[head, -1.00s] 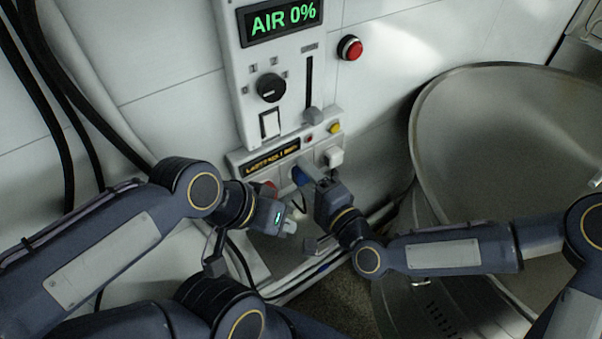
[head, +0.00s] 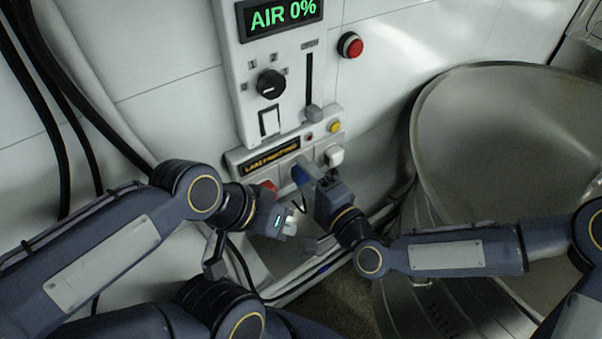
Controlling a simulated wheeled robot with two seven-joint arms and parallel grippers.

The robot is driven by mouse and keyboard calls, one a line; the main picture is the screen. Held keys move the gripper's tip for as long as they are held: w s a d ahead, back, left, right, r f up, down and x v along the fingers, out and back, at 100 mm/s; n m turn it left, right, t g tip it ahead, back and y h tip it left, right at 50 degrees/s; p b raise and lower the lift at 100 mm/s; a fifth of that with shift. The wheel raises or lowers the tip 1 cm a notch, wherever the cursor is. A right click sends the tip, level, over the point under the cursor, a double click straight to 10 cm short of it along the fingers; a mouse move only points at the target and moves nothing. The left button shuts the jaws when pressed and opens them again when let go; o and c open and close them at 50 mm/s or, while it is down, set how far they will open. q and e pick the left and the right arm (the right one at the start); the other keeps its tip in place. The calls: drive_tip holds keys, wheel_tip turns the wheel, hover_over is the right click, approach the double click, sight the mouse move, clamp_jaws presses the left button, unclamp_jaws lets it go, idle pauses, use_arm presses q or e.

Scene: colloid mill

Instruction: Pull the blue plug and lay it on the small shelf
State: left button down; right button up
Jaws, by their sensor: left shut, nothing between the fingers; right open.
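The blue plug (head: 299,175) sits in the socket strip (head: 243,158) on the wall, between a red plug (head: 268,186) and a white plug (head: 333,155). My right gripper (head: 311,172) is open with its fingers at the blue plug, partly covering it; I cannot tell whether they touch it. My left gripper (head: 292,222) is shut and empty, below the red plug and left of the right gripper. I cannot clearly make out the small shelf; the area beneath the sockets is partly hidden by both grippers.
Above is a control panel (head: 228,75) with an "AIR 0%" display (head: 281,17), a knob (head: 271,83) and a slider (head: 314,113). A red button (head: 350,45) is beside it. A large metal bowl (head: 500,120) stands right. Black cables (head: 62,130) hang left.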

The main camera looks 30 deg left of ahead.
idle(0.3)
drive_tip(key=c, duration=1.3)
drive_tip(key=b+v, duration=0.1)
drive_tip(key=v, duration=0.5)
idle(0.5)
